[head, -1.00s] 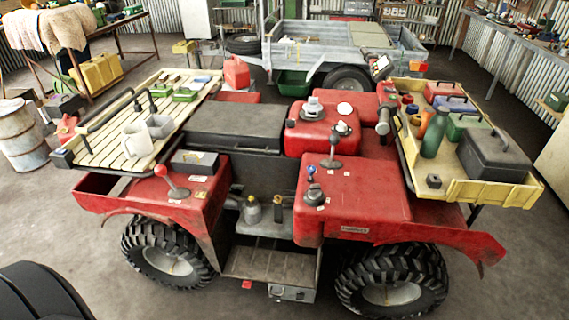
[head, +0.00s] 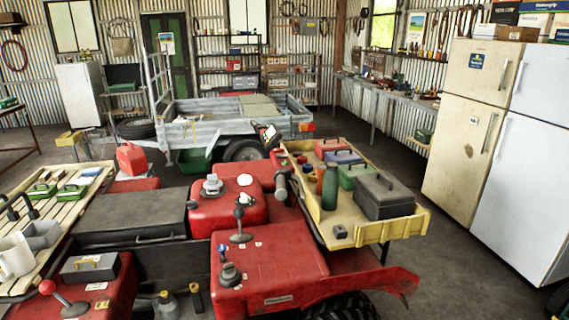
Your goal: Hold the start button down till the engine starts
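The red quad (head: 270,265) fills the lower middle of the head view, seen closer than before. Its red top carries a blue-tipped lever (head: 222,250), a dark lever (head: 240,227), a grey cap (head: 212,186) and a white round cap (head: 245,180). A red-knobbed lever (head: 48,288) stands at the lower left. I cannot pick out the start button among these parts. Neither of my grippers is in view.
A yellow rear tray (head: 385,232) at right holds a dark toolbox (head: 384,196) and bottles. A slatted rack (head: 20,245) with mugs and green boxes is at left. A grey trailer (head: 190,132) stands behind. Fridges (head: 465,130) line the right; floor between is clear.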

